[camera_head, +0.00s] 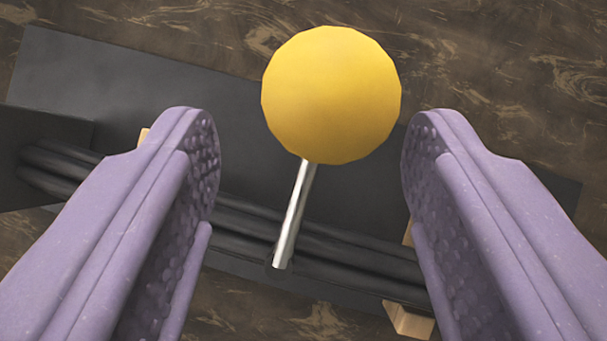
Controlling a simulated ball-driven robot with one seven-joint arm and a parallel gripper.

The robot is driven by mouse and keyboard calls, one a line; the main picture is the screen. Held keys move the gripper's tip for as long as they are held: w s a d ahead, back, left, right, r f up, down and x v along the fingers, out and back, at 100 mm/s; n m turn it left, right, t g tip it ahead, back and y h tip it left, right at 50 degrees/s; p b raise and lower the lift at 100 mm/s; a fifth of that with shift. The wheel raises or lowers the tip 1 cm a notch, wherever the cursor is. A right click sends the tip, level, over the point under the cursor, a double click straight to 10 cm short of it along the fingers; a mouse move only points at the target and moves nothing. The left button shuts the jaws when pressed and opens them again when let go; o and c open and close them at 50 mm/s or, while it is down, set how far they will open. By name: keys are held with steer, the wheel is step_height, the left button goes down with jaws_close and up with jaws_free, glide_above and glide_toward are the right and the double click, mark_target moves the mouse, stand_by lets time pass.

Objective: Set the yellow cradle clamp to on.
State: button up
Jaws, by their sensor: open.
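The yellow cradle clamp shows as a round yellow knob (331,95) on a thin metal rod (294,215). The rod rises from dark rails (340,250) on a dark grey base plate (130,90). My gripper (310,160) has two purple fingers with dimpled inner pads. It is open, with one finger to the left of the knob and rod and one to the right. Gaps show on both sides, and neither finger appears to touch the knob. The fingers hide parts of the rails and plate.
A dark block (45,155) stands at the left end of the rails. A pale wooden piece (410,320) shows below the rails near the right finger. The brown patterned surface (450,50) around the plate is clear where it shows.

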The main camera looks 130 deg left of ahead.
steer(key=p+v, duration=0.2)
steer(key=v, duration=0.5)
steer(key=shift+f, duration=0.1)
